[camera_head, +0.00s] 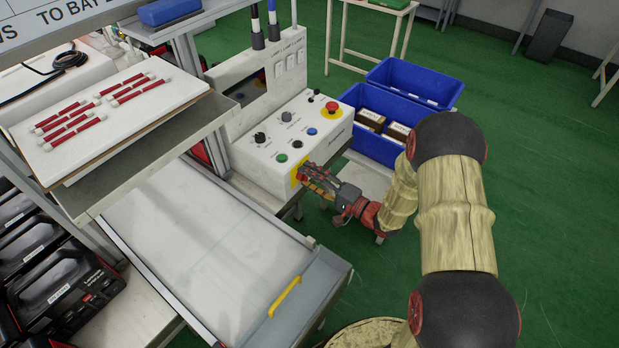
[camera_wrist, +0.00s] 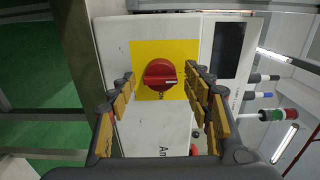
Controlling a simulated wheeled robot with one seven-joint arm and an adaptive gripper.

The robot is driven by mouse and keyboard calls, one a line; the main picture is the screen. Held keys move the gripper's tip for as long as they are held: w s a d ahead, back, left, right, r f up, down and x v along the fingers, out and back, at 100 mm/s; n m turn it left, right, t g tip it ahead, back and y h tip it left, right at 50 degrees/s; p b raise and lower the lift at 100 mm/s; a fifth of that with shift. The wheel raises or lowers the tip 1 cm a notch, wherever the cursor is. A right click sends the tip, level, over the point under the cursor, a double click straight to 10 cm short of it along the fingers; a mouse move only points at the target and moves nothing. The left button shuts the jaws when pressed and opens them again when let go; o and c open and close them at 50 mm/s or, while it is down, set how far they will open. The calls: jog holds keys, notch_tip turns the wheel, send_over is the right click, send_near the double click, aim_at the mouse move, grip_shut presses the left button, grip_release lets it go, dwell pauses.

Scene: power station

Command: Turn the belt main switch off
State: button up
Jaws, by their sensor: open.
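The belt main switch (camera_wrist: 160,75) is a red rotary knob on a yellow plate (camera_wrist: 146,112), on the side face of a white control box (camera_head: 258,165). In the wrist view it sits centred between the fingers of my gripper (camera_wrist: 163,92), which is open around it. The fingers appear apart from the knob, with a gap on both sides. In the head view my gripper (camera_head: 306,174) is at the box's lower right side, in front of the yellow plate, and largely hides the switch.
The box top carries a red emergency button (camera_head: 331,107), a green button (camera_head: 282,158), a blue button (camera_head: 312,131) and black knobs. Blue bins (camera_head: 415,84) stand behind. A conveyor (camera_head: 200,250) with a yellow handle (camera_head: 285,296) lies in front. Green floor is free at right.

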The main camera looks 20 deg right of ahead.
jog(key=v, duration=1.2)
dwell(0.4)
jog(key=s+a+r+n+g+y, duration=0.3)
jog(key=s+a+r+n+g, duration=0.25)
jog(key=a+r+g, duration=0.5)
jog(key=s+a+r+n+g+h+p, duration=0.25)
jog(key=s+a+n+h, duration=0.2)
jog(key=s, duration=0.55)
jog(key=s+d+r+t+h, duration=0.4)
jog(key=d+r+h, duration=0.3)
jog(key=r, duration=0.5)
jog(key=shift+s+d+n+h, duration=0.35)
jog(key=shift+s+h, duration=0.2)
jog(key=shift+h, duration=0.5)
